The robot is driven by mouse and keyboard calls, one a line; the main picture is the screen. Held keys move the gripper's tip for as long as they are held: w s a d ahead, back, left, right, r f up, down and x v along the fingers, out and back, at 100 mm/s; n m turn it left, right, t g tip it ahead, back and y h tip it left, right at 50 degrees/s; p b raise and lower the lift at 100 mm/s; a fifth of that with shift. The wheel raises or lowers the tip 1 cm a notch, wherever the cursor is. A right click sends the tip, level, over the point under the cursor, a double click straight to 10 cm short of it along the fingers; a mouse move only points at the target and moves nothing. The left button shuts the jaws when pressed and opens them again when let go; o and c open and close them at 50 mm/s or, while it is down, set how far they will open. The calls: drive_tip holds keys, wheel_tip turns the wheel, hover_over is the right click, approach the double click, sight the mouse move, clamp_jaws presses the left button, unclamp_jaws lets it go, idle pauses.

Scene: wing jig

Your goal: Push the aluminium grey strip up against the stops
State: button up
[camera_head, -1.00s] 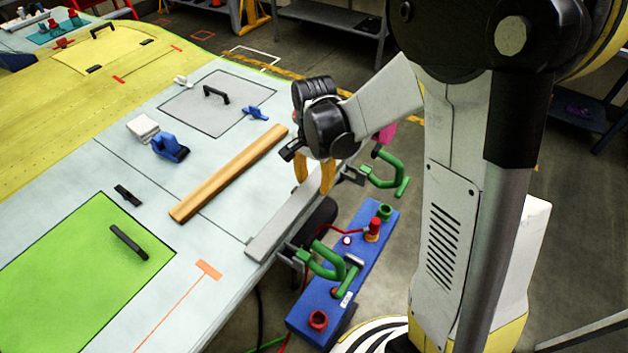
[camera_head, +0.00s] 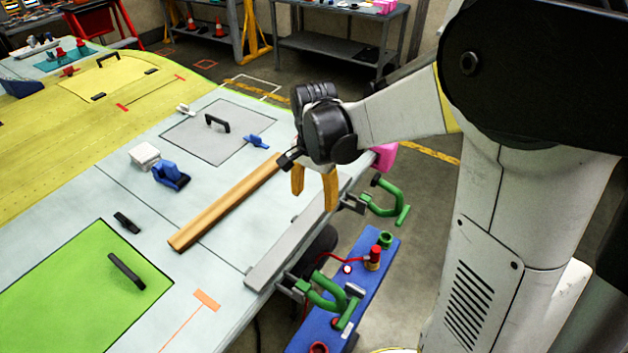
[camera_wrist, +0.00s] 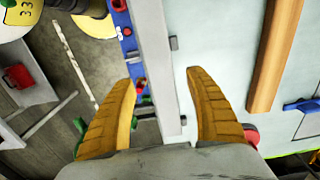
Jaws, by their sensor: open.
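The aluminium grey strip (camera_head: 290,250) lies along the near edge of the pale wing panel. In the wrist view the grey strip (camera_wrist: 153,55) runs lengthwise between my two fingers, with gaps on both sides. My gripper (camera_head: 314,190) is open and empty over the strip's far half; its orange fingers (camera_wrist: 165,110) are spread wide. Two small dark grey blocks, seemingly stops, show at the strip's panel side in the wrist view: an upper one (camera_wrist: 174,43) and a lower one (camera_wrist: 183,120). I cannot tell whether the strip touches them. My fingers hide part of the strip in the head view.
A wooden strip (camera_head: 225,204) lies on the panel, left of the grey strip. Green clamps (camera_head: 330,299) and (camera_head: 385,203) stand at the panel edge. A blue tool holder (camera_head: 358,270) is beside it. A blue block (camera_head: 170,175) and white block (camera_head: 144,155) sit farther left.

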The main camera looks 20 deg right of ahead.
wheel_tip(320, 180, up, 6)
drive_tip(key=shift+r, duration=0.25)
idle(0.5)
